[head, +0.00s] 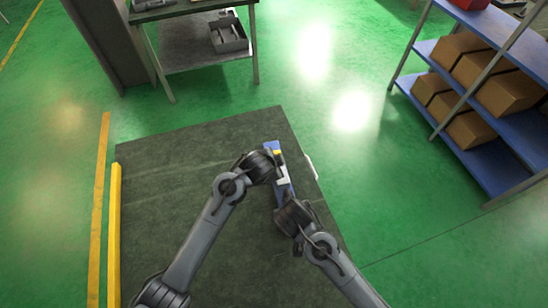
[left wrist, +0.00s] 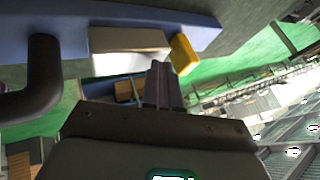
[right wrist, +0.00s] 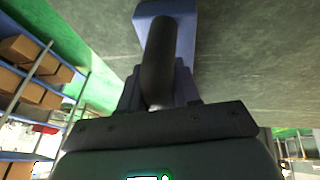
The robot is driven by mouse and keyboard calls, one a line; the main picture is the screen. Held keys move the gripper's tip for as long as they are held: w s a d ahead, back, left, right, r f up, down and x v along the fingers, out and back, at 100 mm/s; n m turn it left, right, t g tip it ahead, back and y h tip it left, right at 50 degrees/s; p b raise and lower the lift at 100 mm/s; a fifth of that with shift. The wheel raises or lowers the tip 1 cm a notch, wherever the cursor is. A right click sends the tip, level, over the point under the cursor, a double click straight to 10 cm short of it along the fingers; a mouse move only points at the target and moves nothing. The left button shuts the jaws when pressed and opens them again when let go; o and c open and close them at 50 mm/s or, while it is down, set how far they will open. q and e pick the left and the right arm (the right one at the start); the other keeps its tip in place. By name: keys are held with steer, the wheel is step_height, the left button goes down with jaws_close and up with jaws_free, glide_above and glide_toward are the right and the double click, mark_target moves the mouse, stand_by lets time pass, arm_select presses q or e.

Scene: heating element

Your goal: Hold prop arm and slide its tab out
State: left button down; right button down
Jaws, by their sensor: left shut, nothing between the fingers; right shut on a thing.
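A blue bar-shaped fixture (head: 283,185) lies on the dark table. In the left wrist view its blue body (left wrist: 205,14) carries a white block (left wrist: 128,42) with a yellow tab (left wrist: 183,54) at its end. A dark curved handle (left wrist: 42,75) stands out from the body at left. My left gripper (left wrist: 161,72) is shut and empty, its fingertips just beside the white block and the yellow tab; contact cannot be told. My right gripper (right wrist: 160,88) is shut on the dark handle (right wrist: 158,50). I cannot tell which part is the prop arm.
The table top (head: 180,165) is bare left of the fixture. A small white item (head: 311,165) lies near its right edge. Blue shelving with cardboard boxes (head: 505,85) stands at right, and a workbench with a grey tray (head: 228,38) stands at the back, both apart from the table.

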arm_select(q)
steer(key=shift+w+a, duration=0.2)
steer(key=shift+w, duration=0.4)
steer(key=shift+w+a, duration=0.15)
steer(key=shift+w, duration=0.4)
steer(key=w, duration=0.2)
steer(key=w+a, duration=0.1)
steer(key=w, duration=0.1)
steer(key=w+a, duration=0.1)
steer(key=w, duration=0.1)
steer(key=shift+r, duration=0.1)
steer(key=shift+s, duration=0.2)
steer(key=s, duration=0.1)
steer(key=s+d, duration=0.1)
steer(key=s, duration=0.2)
steer(key=shift+d, duration=0.25)
steer(key=v, duration=0.9)
steer(key=shift+r, duration=0.3)
steer(key=shift+s+a, duration=0.1)
steer(key=shift+s, duration=0.05)
arm_select(e)
steer(key=c, duration=0.7)
jaws_free()
